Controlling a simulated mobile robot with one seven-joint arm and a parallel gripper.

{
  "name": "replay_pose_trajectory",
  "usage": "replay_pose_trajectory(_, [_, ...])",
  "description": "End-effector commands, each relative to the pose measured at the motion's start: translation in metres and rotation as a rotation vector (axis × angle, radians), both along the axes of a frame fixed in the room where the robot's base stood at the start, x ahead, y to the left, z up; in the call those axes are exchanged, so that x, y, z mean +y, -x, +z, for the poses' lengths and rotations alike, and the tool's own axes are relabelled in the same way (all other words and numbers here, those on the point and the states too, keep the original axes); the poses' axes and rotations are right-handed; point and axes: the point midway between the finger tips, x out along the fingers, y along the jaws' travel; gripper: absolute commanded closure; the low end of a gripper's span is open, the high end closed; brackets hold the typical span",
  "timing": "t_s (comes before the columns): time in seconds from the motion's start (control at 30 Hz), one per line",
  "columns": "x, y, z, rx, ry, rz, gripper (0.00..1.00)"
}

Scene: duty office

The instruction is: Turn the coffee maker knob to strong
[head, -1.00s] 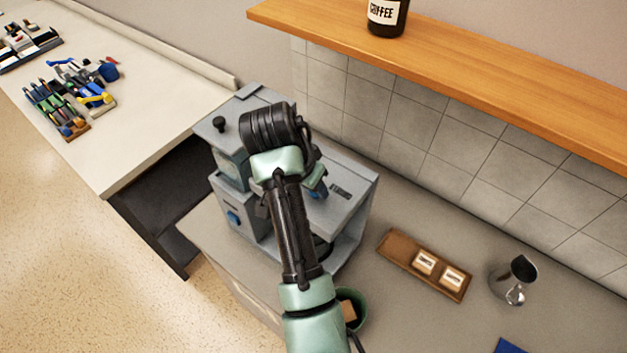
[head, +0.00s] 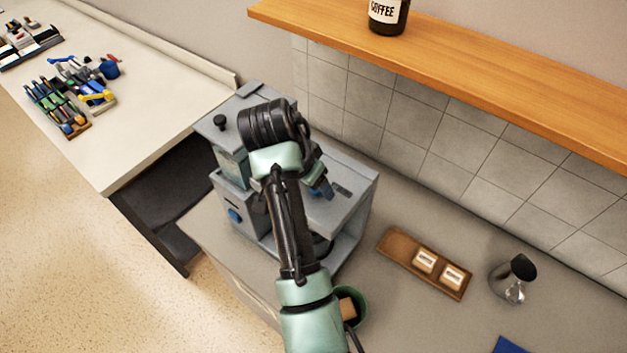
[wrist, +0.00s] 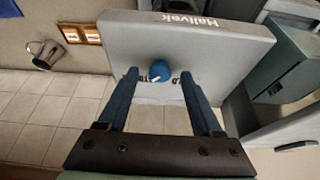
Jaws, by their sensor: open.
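The coffee maker (head: 348,215) is a grey box-like machine, partly hidden behind my arm in the head view. In the wrist view its grey body (wrist: 200,35) bears upside-down lettering. A round blue knob (wrist: 160,70) with a white pointer mark sits on it, with small dark lettering beside it. The pointer slants toward the lower left of the wrist picture. My gripper (wrist: 159,74) is open, with one blue finger on each side of the knob in that view. I cannot tell whether the fingers touch it. In the head view a blue fingertip of my gripper (head: 325,189) shows.
A grey grinder-like unit (head: 222,140) with a blue dial (head: 235,215) stands left of the coffee maker. A wooden tray (head: 398,249) with two labelled blocks and a metal jug (head: 512,280) are to the right. A green container (head: 358,297) is close below. A wooden shelf (head: 470,75) runs above.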

Motion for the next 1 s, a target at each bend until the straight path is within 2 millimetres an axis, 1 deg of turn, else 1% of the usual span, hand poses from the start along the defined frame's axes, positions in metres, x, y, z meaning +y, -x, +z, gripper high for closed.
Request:
replay_pose_trajectory(0.13, [0.001, 0.001, 0.001, 0.0, 0.0, 0.001, 0.33])
replay_pose_trajectory(0.27, [0.005, 0.004, 0.013, -0.003, -0.001, 0.002, 0.33])
replay_pose_trajectory(0.33, [0.008, 0.008, 0.024, -0.006, -0.001, 0.002, 0.33])
replay_pose_trajectory(0.5, [0.015, 0.02, 0.064, 0.002, -0.001, 0.002, 0.33])
replay_pose_trajectory(0.63, [0.019, 0.025, 0.079, 0.002, -0.001, 0.002, 0.33])
replay_pose_trajectory(0.7, [0.022, 0.024, 0.078, -0.005, -0.004, 0.004, 0.33])
replay_pose_trajectory(1.0, [0.025, 0.026, 0.093, -0.014, -0.004, 0.006, 0.33])
